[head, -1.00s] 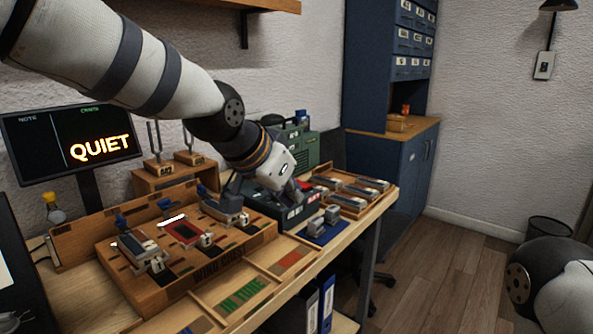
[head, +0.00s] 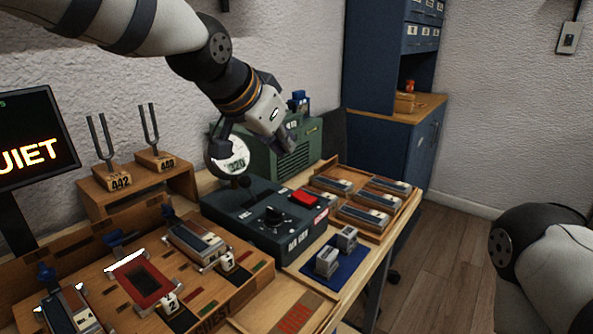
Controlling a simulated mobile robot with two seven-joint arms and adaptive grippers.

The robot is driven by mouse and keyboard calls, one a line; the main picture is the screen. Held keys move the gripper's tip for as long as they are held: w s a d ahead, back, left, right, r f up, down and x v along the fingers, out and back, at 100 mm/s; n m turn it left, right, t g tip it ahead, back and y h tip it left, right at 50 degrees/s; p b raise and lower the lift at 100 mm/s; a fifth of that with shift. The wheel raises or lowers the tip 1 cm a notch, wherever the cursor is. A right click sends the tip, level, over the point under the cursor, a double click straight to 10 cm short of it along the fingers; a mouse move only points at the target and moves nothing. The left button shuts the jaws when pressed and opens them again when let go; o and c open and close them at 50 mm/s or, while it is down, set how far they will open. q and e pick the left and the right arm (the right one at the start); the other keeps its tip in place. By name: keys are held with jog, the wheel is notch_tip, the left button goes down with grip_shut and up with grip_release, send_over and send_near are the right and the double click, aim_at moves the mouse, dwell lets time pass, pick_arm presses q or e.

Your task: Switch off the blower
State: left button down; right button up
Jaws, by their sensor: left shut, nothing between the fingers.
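A dark green control box (head: 262,225) stands on the bench in the middle of the head view. It carries a red switch (head: 303,199), a black knob (head: 273,215) and a round white gauge (head: 229,157). Behind it is a green machine with a slatted vent (head: 297,160), which looks like the blower. My left gripper (head: 287,147) is shut and empty, above and behind the red switch and apart from it, in front of the green machine. Which way the switch is tipped I cannot tell. My right gripper is out of view.
A wooden tray of grey-topped blocks (head: 331,171) lies right of the box. Small grey blocks (head: 328,261) stand on a blue mat. Tuning forks (head: 152,124) stand at the left. A wooden wind chest (head: 190,290) fills the front left, beside a screen (head: 30,147).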

pick_arm(q)
jog(key=b, duration=0.2)
send_over(301, 197)
jog(key=f, duration=0.7)
jog(key=shift+s+f, duration=0.1)
jog(key=shift+s, duration=0.2)
jog(key=f, duration=0.2)
jog(key=shift+w+f, duration=0.35)
jog(key=shift+f, duration=0.5)
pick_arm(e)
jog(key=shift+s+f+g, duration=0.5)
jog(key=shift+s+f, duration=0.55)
